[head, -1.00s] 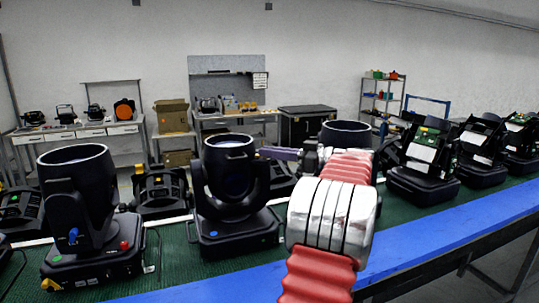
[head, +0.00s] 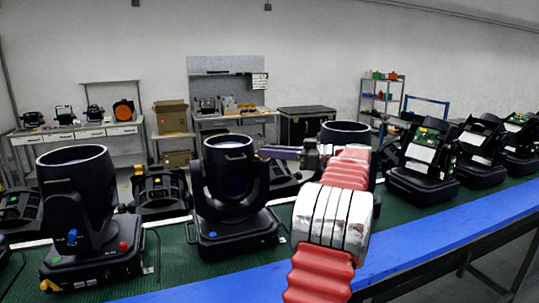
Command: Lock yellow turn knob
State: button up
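A yellow knob (head: 48,286) shows low on the front left corner of the base of the black par can (head: 78,190) at the far left. It is small, and I cannot tell which way it is turned. The same can carries a blue knob (head: 72,236) on its arm and a red one (head: 124,246) on its base. My gripper (head: 272,153) is at the end of my red and silver arm, pointing left by the upper right side of the middle par can (head: 228,172), well away from the yellow knob. Its fingers are seen side-on, so their opening is unclear.
The cans stand on a green belt (head: 170,262) with a blue front rail (head: 425,245). More black units (head: 425,165) line the belt to the right. My arm partly covers another can (head: 345,130). Workbenches (head: 92,131) and shelves stand behind.

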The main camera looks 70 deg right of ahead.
jog(key=shift+f, duration=0.1)
jog(key=shift+s, duration=0.1)
jog(key=s+d, duration=0.2)
jog(key=s, duration=1.1)
jog(key=shift+s+d, duration=0.25)
jog(key=shift+d, duration=0.05)
jog(key=shift+w, duration=0.1)
